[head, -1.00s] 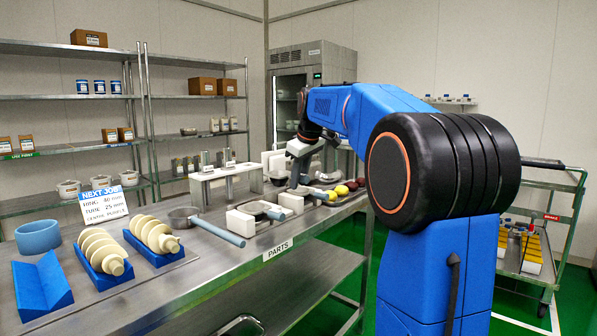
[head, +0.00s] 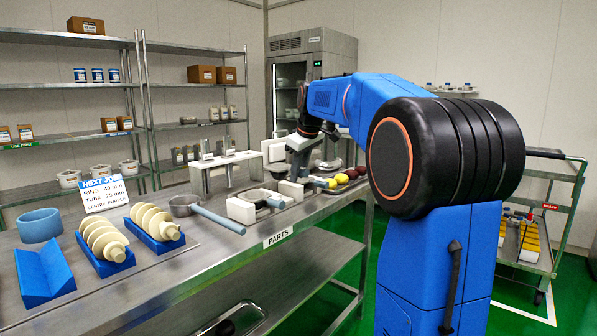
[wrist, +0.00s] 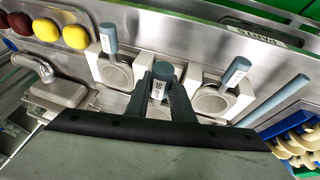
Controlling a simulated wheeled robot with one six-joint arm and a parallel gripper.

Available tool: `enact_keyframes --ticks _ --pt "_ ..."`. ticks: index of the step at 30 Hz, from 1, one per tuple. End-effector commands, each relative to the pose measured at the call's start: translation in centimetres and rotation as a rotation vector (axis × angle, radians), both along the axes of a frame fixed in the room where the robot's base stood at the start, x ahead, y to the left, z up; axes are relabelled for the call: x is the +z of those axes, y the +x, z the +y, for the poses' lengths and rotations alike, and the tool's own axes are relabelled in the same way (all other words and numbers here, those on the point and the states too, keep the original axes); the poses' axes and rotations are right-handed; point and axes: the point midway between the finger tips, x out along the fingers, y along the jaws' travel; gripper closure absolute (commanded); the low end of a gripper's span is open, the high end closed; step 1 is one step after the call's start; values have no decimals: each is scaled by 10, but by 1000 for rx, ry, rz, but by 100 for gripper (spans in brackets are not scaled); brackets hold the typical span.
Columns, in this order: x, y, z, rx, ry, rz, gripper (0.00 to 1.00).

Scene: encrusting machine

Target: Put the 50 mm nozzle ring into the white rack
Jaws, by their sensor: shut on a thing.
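My gripper (wrist: 160,90) is shut on the upright blue-grey handle (wrist: 164,70) of a nozzle ring, with a white label that seems to read 50. The ring part is mostly hidden by the fingers. White rack blocks (wrist: 138,68) lie around and beyond the fingers. One ring with a blue-grey handle (wrist: 109,38) sits in the left holder, and another labelled ring (wrist: 237,72) sits in the right one. In the head view, my gripper (head: 299,166) is above the bench near the white rack (head: 240,211). Whether the held ring touches the rack cannot be told.
Yellow and dark red balls (head: 341,178) lie to the right. Cream augers (head: 105,235) rest on blue cradles at the front left.

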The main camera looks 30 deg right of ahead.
Motion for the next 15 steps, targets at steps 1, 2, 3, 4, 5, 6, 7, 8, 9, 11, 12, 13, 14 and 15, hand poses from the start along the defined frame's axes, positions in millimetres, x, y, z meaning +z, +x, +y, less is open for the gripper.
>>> enact_keyframes --ticks 1,2,3,4,5,6,7,8,9,11,12,13,14,15 --pt "-3 0 0 0 0 0 100" --pt "-5 0 0 0 0 0 100" --pt "-7 0 0 0 1 1 100" --pt "-9 0 0 0 1 1 100" --pt "-10 0 0 0 1 1 100" --pt "-13 0 0 0 1 1 100" --pt "-14 0 0 0 1 1 100" --pt "-16 0 0 0 0 0 100" --pt "-18 0 0 0 0 0 100" --pt "-20 0 0 0 1 0 100" --pt "-21 0 0 0 1 1 100" --pt "-21 0 0 0 1 1 100" --pt "-21 0 0 0 1 0 100" --pt "-21 0 0 0 0 0 100"
